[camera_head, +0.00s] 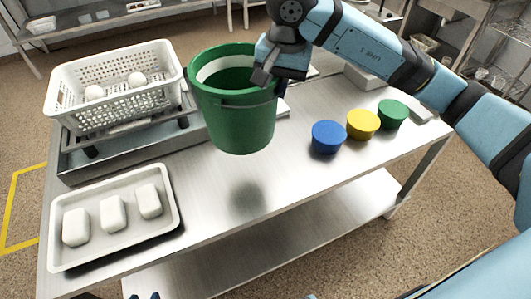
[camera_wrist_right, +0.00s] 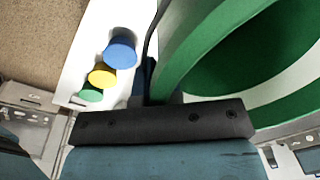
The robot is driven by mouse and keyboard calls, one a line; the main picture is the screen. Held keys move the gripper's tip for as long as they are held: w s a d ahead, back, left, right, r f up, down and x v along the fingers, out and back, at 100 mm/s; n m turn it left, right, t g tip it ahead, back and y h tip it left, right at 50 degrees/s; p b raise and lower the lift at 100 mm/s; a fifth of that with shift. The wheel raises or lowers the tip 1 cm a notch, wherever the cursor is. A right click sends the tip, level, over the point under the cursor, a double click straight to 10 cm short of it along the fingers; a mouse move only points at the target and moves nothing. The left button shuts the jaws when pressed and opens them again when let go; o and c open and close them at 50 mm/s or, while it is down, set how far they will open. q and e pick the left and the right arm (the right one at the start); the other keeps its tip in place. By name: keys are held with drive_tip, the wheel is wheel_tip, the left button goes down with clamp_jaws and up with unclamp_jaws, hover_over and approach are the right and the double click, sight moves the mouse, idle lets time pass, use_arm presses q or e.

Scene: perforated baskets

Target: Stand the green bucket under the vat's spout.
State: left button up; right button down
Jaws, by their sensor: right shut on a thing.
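The green bucket (camera_head: 238,110) hangs upright above the middle of the steel table, with its shadow on the top below it. A pale band runs round its inside. My right gripper (camera_head: 277,80) is shut on the bucket's rim at its right side. In the right wrist view the bucket (camera_wrist_right: 190,60) fills the upper right, its rim close against the gripper. I cannot make out a vat or a spout; the bucket and my right arm cover part of the table's back. My left gripper is not clearly in view.
A white perforated basket (camera_head: 62,104) with white pieces stands on a steel stand at the back left. A white tray (camera_head: 112,256) with 3 white blocks lies front left. Blue (camera_head: 327,138), yellow (camera_head: 363,125) and green (camera_head: 392,115) tubs stand at right. The table's front middle is clear.

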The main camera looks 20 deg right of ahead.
wheel_tip(320, 180, down, 16)
drive_tip(key=shift+b, duration=0.35)
drive_tip(key=shift+f, duration=0.15)
drive_tip(key=c, duration=1.3)
unclamp_jaws()
